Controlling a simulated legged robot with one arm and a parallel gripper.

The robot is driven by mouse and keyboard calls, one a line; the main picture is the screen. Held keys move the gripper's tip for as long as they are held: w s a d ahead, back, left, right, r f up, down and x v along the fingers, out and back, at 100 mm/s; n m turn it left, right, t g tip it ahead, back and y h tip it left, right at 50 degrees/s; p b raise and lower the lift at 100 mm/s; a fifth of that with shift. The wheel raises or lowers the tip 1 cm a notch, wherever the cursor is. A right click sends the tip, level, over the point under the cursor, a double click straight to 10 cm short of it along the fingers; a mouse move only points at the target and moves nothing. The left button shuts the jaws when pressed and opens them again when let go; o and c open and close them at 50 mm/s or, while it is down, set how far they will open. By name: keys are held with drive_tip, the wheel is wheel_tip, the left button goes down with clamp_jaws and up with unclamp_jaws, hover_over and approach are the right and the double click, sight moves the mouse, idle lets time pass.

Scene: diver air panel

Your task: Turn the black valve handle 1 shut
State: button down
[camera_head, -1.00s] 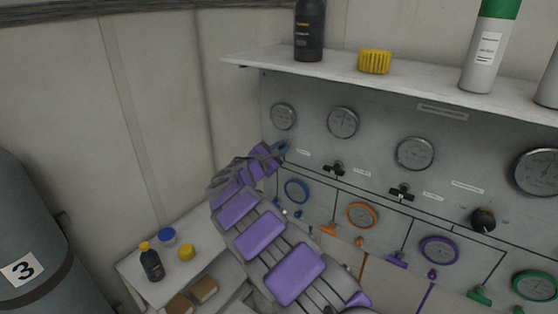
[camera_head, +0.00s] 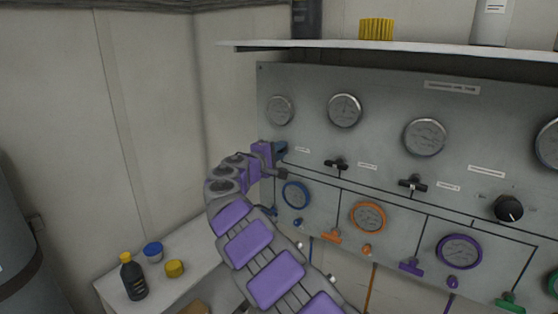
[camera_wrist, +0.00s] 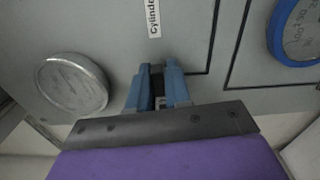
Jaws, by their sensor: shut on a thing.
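My gripper (camera_head: 281,149) is at the left end of the grey panel, just below the leftmost round gauge (camera_head: 280,110). In the wrist view, its blue fingers (camera_wrist: 158,88) are closed against the panel face around a small dark part, the black valve handle 1 (camera_wrist: 158,76). Most of the handle is hidden between the fingers, so its angle cannot be told. In the head view, my gripper and arm hide this handle. A white label (camera_wrist: 153,17) beginning "Cylinde" is beside it.
Two more black valve handles (camera_head: 336,164) (camera_head: 412,184) and a black knob (camera_head: 508,208) are to the right. A shelf (camera_head: 400,47) juts out above the gauges. A blue-ringed gauge (camera_head: 296,194) is just below right. A side table (camera_head: 205,262) holds a bottle and caps.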

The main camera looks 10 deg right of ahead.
drive_tip(key=shift+f+m+b, duration=0.25)
drive_tip(key=shift+m+b, duration=0.25)
drive_tip(key=shift+b, duration=0.05)
drive_tip(key=c, duration=1.1)
unclamp_jaws()
drive_tip(key=shift+w, duration=0.1)
drive_tip(key=shift+c, duration=0.2)
drive_tip(key=shift+s+a+r, duration=0.1)
drive_tip(key=shift+s+a, duration=0.15)
drive_tip(key=p+v, duration=0.2)
drive_tip(key=v, duration=1.4)
drive_tip(key=shift+s+a, duration=0.25)
drive_tip(key=shift+a, duration=0.05)
